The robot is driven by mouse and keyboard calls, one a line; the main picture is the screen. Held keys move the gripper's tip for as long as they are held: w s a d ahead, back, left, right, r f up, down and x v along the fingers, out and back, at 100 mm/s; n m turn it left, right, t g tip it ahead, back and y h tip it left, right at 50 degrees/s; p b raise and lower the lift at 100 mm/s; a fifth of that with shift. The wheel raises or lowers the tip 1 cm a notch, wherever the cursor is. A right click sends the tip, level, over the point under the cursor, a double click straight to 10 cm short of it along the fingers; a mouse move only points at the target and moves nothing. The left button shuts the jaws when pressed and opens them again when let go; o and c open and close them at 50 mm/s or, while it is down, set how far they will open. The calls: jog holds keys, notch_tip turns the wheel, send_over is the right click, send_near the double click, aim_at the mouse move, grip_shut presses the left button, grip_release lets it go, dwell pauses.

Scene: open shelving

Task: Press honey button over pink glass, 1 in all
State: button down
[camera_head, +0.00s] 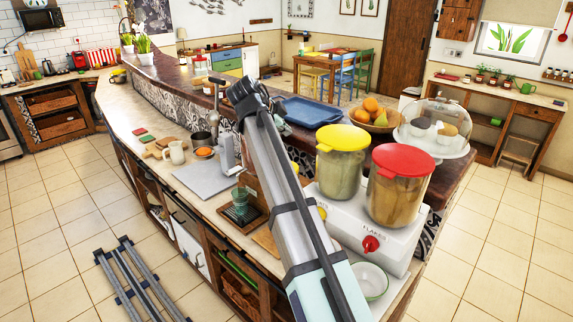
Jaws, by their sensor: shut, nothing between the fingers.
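A white dispenser (398,248) stands on the counter at lower right. It carries a yellow-lidded container (340,165) and a red-lidded container (397,190). A red knob (370,244) on its front sits beside the word "FLAKES". A small yellow knob (322,212) shows at its left, partly behind my arm; any label there is hidden. I cannot make out a honey button or a pink glass. My arm rises across the middle of the view and covers part of the counter.
A pale green bowl (371,280) sits below the red knob. A wooden tray (246,218) with a green glass is left of my arm. A blue tray (308,112), a fruit bowl (375,118) and a glass cake dome (434,128) occupy the raised ledge. Floor at left is mostly clear.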

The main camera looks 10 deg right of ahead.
jog(key=shift+f, duration=0.1)
notch_tip(320, 180, down, 8)
jog(key=b, duration=0.3)
jog(key=shift+r, duration=0.2)
jog(key=shift+f, duration=0.55)
jog(key=shift+f+b, duration=0.1)
jog(key=shift+b, duration=0.2)
dwell(0.8)
jog(key=shift+f+b, duration=0.35)
jog(key=shift+b, duration=0.05)
jog(key=shift+f+b, duration=0.5)
jog(key=shift+f, duration=0.15)
dwell(0.8)
jog(key=shift+r, duration=1.1)
